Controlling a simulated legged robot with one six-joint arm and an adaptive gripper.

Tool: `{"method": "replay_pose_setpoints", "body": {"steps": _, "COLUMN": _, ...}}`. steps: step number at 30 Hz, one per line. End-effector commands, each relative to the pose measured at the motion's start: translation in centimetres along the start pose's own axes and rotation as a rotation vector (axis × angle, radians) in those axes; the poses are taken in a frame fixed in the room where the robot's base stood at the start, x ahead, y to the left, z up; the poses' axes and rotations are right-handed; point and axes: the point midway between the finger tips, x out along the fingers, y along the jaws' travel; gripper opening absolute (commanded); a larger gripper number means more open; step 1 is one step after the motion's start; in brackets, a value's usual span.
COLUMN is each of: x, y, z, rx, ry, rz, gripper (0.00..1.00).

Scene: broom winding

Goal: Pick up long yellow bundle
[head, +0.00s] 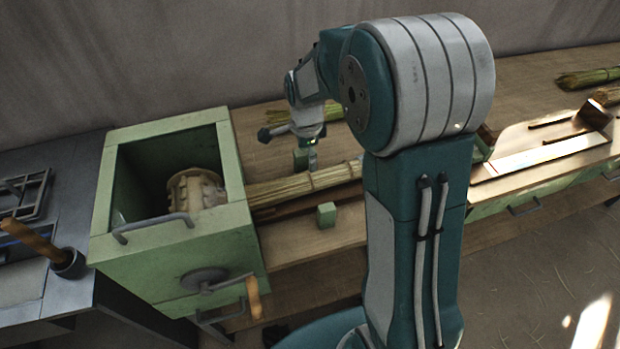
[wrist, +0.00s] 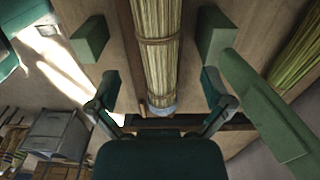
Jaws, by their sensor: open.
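My gripper (wrist: 153,38) is open, one green pad on each side of the bundle, with gaps on both sides.
The green box (head: 185,262) with a crank handle (head: 253,298) and a ribbed roller (head: 195,189) stands left of the bundle. Greener bundles lie behind it (head: 280,117) and at the far right (head: 588,78). A pale board (head: 540,155) is on the right of the bench.

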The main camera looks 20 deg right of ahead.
Motion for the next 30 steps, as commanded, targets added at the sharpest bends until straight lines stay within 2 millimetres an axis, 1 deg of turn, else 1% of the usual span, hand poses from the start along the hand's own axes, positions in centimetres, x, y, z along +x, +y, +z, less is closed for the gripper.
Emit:
{"method": "replay_pose_setpoints", "body": {"steps": 1, "x": 1.0, "y": 0.1, "z": -0.1, "rx": -0.001, "ry": -0.001, "rz": 0.005, "gripper": 1.00}}
{"method": "replay_pose_setpoints", "body": {"steps": 4, "x": 2.7, "y": 0.1, "z": -0.4, "rx": -0.002, "ry": -0.004, "rz": 0.006, "gripper": 1.00}}
{"method": "replay_pose_setpoints", "body": {"steps": 6, "x": 3.6, "y": 0.1, "z": -0.5, "rx": -0.001, "ry": -0.005, "rz": 0.004, "gripper": 1.00}}
{"method": "replay_pose_setpoints", "body": {"steps": 11, "x": 4.7, "y": 0.1, "z": -0.8, "rx": -0.001, "ry": -0.008, "rz": 0.002, "gripper": 1.00}}
{"method": "replay_pose_setpoints", "body": {"steps": 19, "x": 8.7, "y": 0.3, "z": -0.9, "rx": -0.002, "ry": -0.005, "rz": 0.004, "gripper": 1.00}}
{"method": "replay_pose_setpoints", "body": {"steps": 23, "x": 9.5, "y": 0.2, "z": -0.8, "rx": -0.003, "ry": -0.005, "rz": 0.000, "gripper": 1.00}}
{"method": "replay_pose_setpoints", "body": {"steps": 29, "x": 9.5, "y": 0.2, "z": -0.9, "rx": -0.003, "ry": -0.005, "rz": 0.000, "gripper": 1.00}}
{"method": "replay_pose_setpoints", "body": {"steps": 30, "x": 9.5, "y": 0.2, "z": -0.9, "rx": -0.003, "ry": -0.006, "rz": 0.000, "gripper": 0.87}}
